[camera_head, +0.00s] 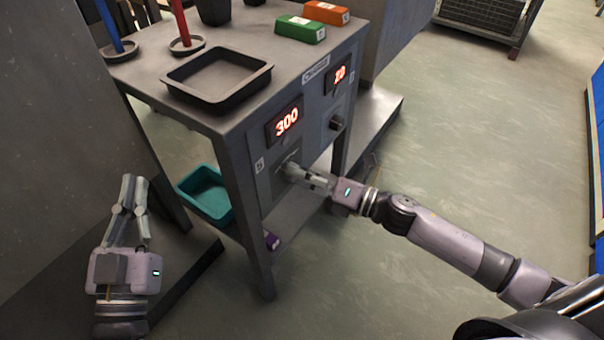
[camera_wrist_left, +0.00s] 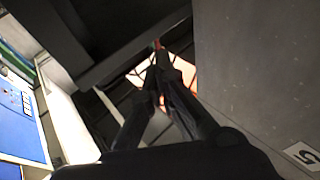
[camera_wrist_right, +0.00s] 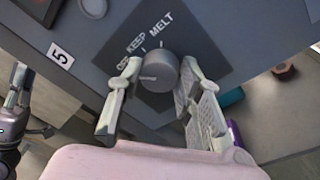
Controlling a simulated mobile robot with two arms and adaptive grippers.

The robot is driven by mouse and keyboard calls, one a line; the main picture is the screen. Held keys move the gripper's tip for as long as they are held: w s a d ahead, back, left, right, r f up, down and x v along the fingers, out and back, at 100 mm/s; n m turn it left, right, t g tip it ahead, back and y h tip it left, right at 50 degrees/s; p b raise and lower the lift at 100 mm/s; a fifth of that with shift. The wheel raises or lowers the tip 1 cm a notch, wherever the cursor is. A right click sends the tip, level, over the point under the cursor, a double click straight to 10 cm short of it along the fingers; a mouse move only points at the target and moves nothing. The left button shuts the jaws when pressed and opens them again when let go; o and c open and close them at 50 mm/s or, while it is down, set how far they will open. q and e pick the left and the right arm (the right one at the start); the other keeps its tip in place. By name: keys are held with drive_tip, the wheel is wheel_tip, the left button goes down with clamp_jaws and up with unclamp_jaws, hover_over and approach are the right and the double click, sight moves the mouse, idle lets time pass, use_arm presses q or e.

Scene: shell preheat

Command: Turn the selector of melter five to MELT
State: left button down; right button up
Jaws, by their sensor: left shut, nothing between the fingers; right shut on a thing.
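The selector of melter five is a round grey knob (camera_wrist_right: 158,72) on a dark plate lettered OFF, KEEP and MELT (camera_wrist_right: 150,35), beside a white label 5 (camera_wrist_right: 60,56). Its exact pointer setting is hard to read. My right gripper (camera_head: 287,169) reaches the front panel below the lit 300 display (camera_head: 287,121). In the right wrist view its fingers (camera_wrist_right: 157,80) are shut on the knob, one on each side. In the head view the gripper hides most of the knob. My left gripper (camera_head: 130,180) is shut and empty, left of the bench and away from it.
The grey bench holds a black tray (camera_head: 217,78), green (camera_head: 300,28) and orange (camera_head: 326,12) blocks, and blue and red rods. A second knob (camera_head: 337,123) sits under another lit display. A teal bin (camera_head: 206,194) is on the lower shelf.

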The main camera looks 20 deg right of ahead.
use_arm(q)
wheel_tip(320, 180, down, 13)
drive_tip(key=s+a+g+y+p, duration=0.2)
drive_tip(key=a+g+p, duration=0.15)
drive_tip(key=g, duration=0.45)
drive_tip(key=s+a+f+g+y+p, duration=0.2)
drive_tip(key=s+f+g+p, duration=0.1)
drive_tip(key=s+g, duration=0.3)
drive_tip(key=s+a+f+g+y+p, duration=0.1)
drive_tip(key=s+a+f+g+p, duration=0.2)
drive_tip(key=s, duration=0.5)
wheel_tip(320, 180, down, 7)
drive_tip(key=w+d, duration=0.1)
drive_tip(key=shift+d+f+n+g+p, duration=0.2)
drive_tip(key=shift+n+g+p, duration=0.2)
use_arm(e)
drive_tip(key=shift+s+a+f+m+t+h, duration=0.15)
drive_tip(key=shift+m+t, duration=0.25)
drive_tip(key=shift+m, duration=2.85)
drive_tip(key=shift+w+d+m+t+h, duration=0.1)
drive_tip(key=shift+m+t, duration=0.3)
drive_tip(key=shift+m, duration=2.8)
drive_tip(key=shift+s+a+f+m+t+h, duration=0.15)
drive_tip(key=shift+m+t, duration=0.25)
drive_tip(key=shift+m, duration=2.85)
use_arm(q)
drive_tip(key=shift+w, duration=0.15)
use_arm(e)
drive_tip(key=shift+w+d, duration=0.1)
